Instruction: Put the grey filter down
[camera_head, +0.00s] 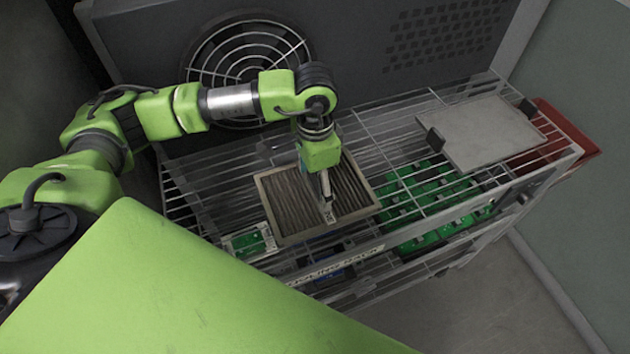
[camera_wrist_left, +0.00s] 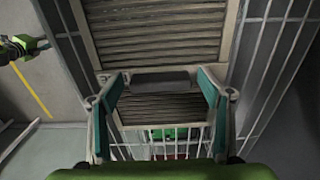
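The grey filter (camera_head: 290,205) is a pleated panel in a pale frame. It lies nearly flat over the left part of the wire rack; whether it rests on the wires or hangs just above them I cannot tell. My left gripper (camera_head: 327,200) reaches down to its middle. In the left wrist view the fingers (camera_wrist_left: 161,85) stand on both sides of a dark grip bar across the filter (camera_wrist_left: 155,40), and the bar spans from pad to pad. The contact itself is partly hidden.
The wire rack (camera_head: 395,140) has a lower level with green circuit boards (camera_head: 425,200). A grey plate (camera_head: 485,133) with black clips lies on its right part. A red bin (camera_head: 568,130) is beyond the right end. A grey housing with a fan grille (camera_head: 245,60) stands behind.

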